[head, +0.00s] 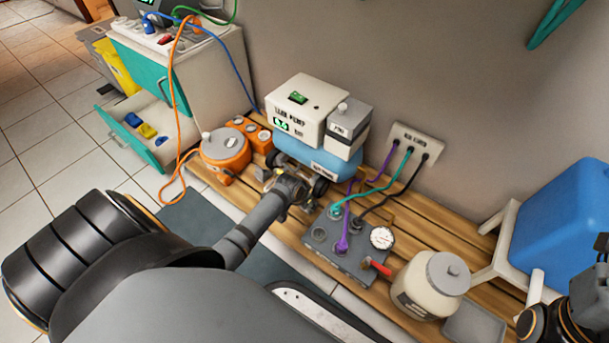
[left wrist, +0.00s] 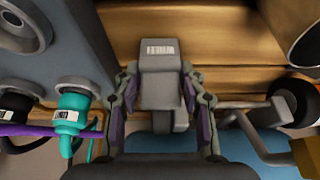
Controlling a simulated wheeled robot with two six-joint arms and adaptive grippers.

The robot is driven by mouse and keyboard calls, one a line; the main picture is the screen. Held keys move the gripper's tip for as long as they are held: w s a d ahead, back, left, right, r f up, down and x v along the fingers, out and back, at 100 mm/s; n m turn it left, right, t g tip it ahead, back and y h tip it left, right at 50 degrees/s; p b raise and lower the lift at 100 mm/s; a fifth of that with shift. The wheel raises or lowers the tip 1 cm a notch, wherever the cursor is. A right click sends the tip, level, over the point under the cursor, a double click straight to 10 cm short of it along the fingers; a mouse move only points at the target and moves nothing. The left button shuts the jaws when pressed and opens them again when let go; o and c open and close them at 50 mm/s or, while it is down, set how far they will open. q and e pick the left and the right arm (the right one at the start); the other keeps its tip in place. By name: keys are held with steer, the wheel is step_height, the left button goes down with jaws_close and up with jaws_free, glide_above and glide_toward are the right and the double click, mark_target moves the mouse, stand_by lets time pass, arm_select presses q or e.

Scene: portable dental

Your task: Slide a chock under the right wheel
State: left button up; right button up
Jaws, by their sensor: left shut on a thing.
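The compressor (head: 315,153) has a blue tank and stands on the wooden slats against the wall. Its right wheel (head: 320,187) shows below the tank, close to my left gripper (head: 291,187). In the left wrist view my left gripper (left wrist: 162,103) is shut on a grey chock (left wrist: 162,65) with a small label. A dark wheel (left wrist: 290,101) shows to the right there, apart from the chock; I cannot tell which wheel it is. In the head view the gripper hides the chock. Part of my right arm shows at the lower right, its gripper out of view.
A grey valve box (head: 345,247) with cables and a gauge stands right of the gripper; it also shows in the left wrist view (left wrist: 70,40). An orange pot (head: 224,152) is to the left. A cream jar (head: 428,285) and a blue container (head: 565,215) stand at the right.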

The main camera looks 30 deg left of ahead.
arm_select(q)
steer(key=shift+w, duration=0.1)
steer(key=o, duration=1.3)
steer(key=shift+o, duration=0.2)
steer(key=shift+s+a+r+p, duration=0.1)
steer(key=shift+s+r+p, duration=0.1)
steer(key=shift+s+p, duration=1)
steer(key=shift+s+a+p, duration=0.1)
steer(key=shift+s+p, duration=0.8)
steer(key=shift+s, duration=0.05)
steer(key=shift+s+f, duration=0.15)
steer(key=shift+s, duration=0.15)
